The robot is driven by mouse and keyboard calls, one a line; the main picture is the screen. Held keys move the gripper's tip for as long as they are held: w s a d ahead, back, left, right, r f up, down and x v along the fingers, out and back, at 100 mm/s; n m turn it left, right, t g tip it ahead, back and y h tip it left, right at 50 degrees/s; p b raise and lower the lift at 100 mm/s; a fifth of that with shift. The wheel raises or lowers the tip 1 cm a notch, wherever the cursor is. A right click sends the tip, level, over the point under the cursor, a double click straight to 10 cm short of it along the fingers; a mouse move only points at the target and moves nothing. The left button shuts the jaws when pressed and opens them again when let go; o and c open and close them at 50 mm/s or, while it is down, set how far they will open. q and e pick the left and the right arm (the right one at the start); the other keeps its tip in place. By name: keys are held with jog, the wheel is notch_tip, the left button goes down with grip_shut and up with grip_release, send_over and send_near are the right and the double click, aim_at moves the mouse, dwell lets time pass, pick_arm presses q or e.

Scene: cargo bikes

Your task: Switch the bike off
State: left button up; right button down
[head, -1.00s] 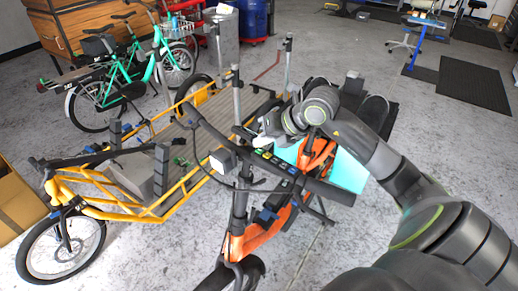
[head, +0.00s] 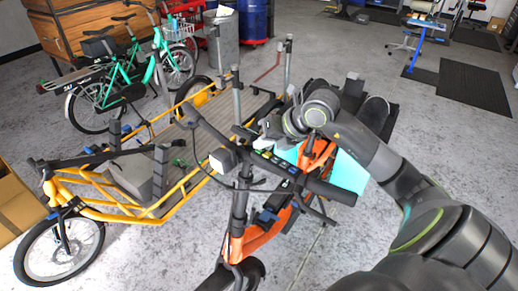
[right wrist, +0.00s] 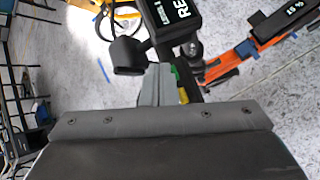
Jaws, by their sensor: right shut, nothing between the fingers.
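The orange cargo bike (head: 262,235) stands in the middle of the head view. Its dark handlebar (head: 318,186) carries a row of small coloured buttons (head: 279,162) and a front lamp (head: 222,160). My right gripper (head: 265,138) is shut and empty, at the far side of the handlebar close to the buttons. In the right wrist view its grey fingers (right wrist: 157,84) are beside a green button (right wrist: 174,72) and a yellow button (right wrist: 183,95). I cannot tell whether the fingertips touch a button. My left gripper is out of view.
A yellow cargo bike (head: 120,212) with a flat wooden bed stands close on the left. Green bikes (head: 105,98) stand behind it. A turquoise box (head: 348,172) is on the orange bike behind my right wrist. The floor at the right back is mostly clear, with dark mats (head: 472,92).

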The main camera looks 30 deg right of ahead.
aim_at(262, 150)
dwell(0.3)
jog(key=shift+r, duration=0.55)
jog(key=shift+r+p, duration=0.1)
jog(key=shift+p, duration=0.2)
notch_tip(262, 150, up, 6)
jog(key=p, duration=0.3)
jog(key=shift+w, duration=0.15)
